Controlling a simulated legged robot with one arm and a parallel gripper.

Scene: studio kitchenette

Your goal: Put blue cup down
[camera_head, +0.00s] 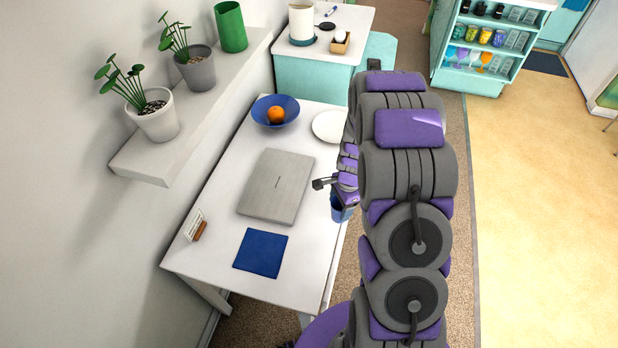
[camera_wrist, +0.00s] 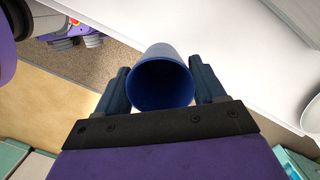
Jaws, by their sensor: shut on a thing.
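The blue cup (camera_wrist: 162,82) is between the two fingers of my gripper (camera_wrist: 163,88) in the wrist view, with its open mouth toward the camera. My gripper is shut on it. In the head view the cup (camera_head: 341,209) shows partly below my gripper (camera_head: 335,184), by the right edge of the white table (camera_head: 224,206). My arm hides part of both. I cannot tell from the views how high the cup is held.
A grey laptop (camera_head: 277,186), a blue square mat (camera_head: 260,252), a small sign (camera_head: 194,225), a blue bowl (camera_head: 264,109) with an orange (camera_head: 276,115) and a white plate (camera_head: 328,126) are on the table. A shelf (camera_head: 190,112) with plants overhangs its left side. Bare tabletop surrounds the mat.

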